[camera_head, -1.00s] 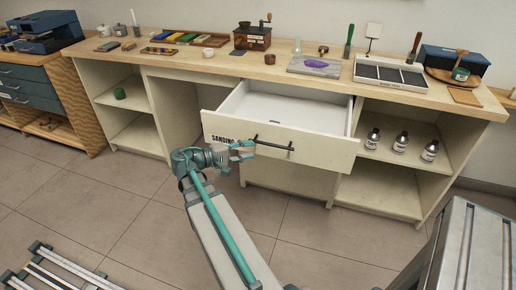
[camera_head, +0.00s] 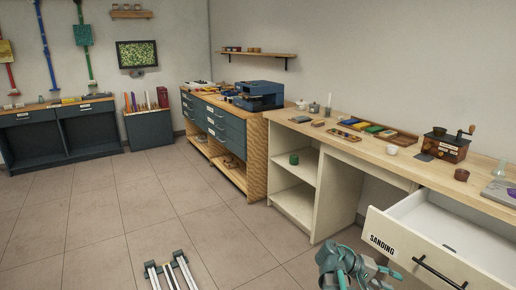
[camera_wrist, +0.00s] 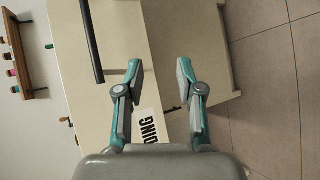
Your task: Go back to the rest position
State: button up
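My gripper (camera_head: 388,272) is at the bottom of the head view, in front of the drawer front and left of its handle. In the wrist view its two fingers (camera_wrist: 160,75) are apart with nothing held between them. The drawer labelled SANDING (camera_head: 380,243) stands pulled out from the workbench, and its visible interior looks empty. Its dark bar handle (camera_head: 438,272) also shows in the wrist view (camera_wrist: 91,40), to the left of the fingers and clear of them. The drawer's right part is cut off in the head view.
The cream workbench (camera_head: 345,148) carries colored blocks, a white cup and a grinder (camera_head: 446,147). A blue cabinet (camera_head: 226,133) stands left of it. Metal rails (camera_head: 172,272) lie on the floor at the bottom. The tiled floor in the middle (camera_head: 150,215) is clear.

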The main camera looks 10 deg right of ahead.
jog(key=s+a+f+n+t+y+p, duration=0.3)
jog(key=a+f+y, duration=0.5)
jog(key=a+f, duration=1.3)
jog(key=s+a+f+g+y+p, duration=0.2)
jog(key=s+a+f, duration=0.3)
jog(key=s+a, duration=0.3)
jog(key=s+a+f+g+y+p, duration=0.2)
jog(key=s+a+f+p, duration=0.3)
jog(key=s, duration=0.8)
jog(key=a, duration=0.3)
jog(key=shift+s+f+g, duration=0.25)
jog(key=shift+g, duration=0.15)
